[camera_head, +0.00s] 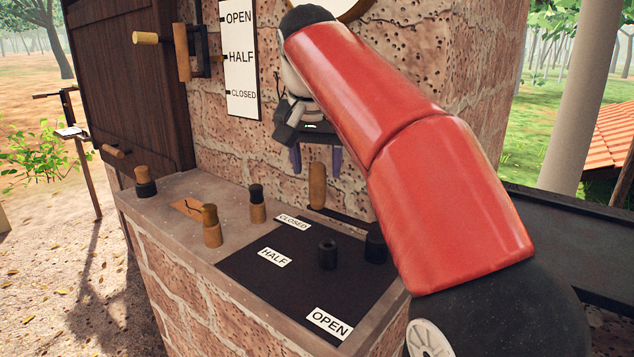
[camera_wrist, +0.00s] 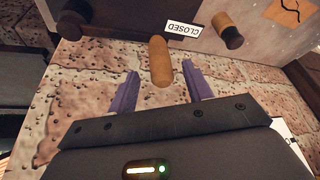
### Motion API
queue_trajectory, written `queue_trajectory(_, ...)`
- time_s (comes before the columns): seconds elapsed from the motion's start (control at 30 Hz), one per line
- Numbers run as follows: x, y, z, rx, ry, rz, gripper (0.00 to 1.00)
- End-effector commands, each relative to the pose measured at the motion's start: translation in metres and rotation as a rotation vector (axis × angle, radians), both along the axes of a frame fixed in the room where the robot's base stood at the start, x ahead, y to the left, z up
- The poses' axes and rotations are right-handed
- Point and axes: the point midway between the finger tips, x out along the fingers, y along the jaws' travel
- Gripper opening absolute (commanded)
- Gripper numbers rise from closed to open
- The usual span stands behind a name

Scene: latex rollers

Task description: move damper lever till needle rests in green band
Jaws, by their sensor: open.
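The damper lever's upright wooden handle (camera_head: 317,185) stands near the CLOSED label (camera_head: 294,221) on the black plate. A dark bar runs from its base toward a black pivot (camera_head: 375,243). My gripper (camera_head: 316,165) is open, pointing down just above the handle in the head view. In the wrist view, the handle (camera_wrist: 160,62) shows between the two purple fingers of my gripper (camera_wrist: 161,77), with a gap on each side. A round brass-rimmed gauge (camera_head: 347,10) is mostly cut off and behind my arm; its needle and green band are hidden.
The black plate (camera_head: 262,285) also carries HALF (camera_head: 275,257) and OPEN (camera_head: 329,323) labels and a short black post (camera_head: 327,254). Wooden pegs (camera_head: 211,226) (camera_head: 257,204) stand left of it. The brick wall (camera_head: 262,150) rises close behind the handle.

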Motion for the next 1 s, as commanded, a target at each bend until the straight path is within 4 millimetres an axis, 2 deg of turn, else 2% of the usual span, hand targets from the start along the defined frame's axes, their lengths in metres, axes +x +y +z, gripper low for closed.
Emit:
queue_trajectory(0.03,0.004,-0.001,-0.012,-0.001,0.002,-0.001,0.50)
queue_trajectory(0.1,0.008,-0.001,-0.023,-0.001,0.002,0.000,0.50)
queue_trajectory(0.3,0.017,-0.002,-0.044,0.001,0.001,0.001,0.50)
queue_trajectory(0.67,0.020,-0.002,-0.049,0.001,0.000,0.001,0.50)
queue_trajectory(1.0,0.020,-0.002,-0.049,0.001,0.000,0.001,0.07)
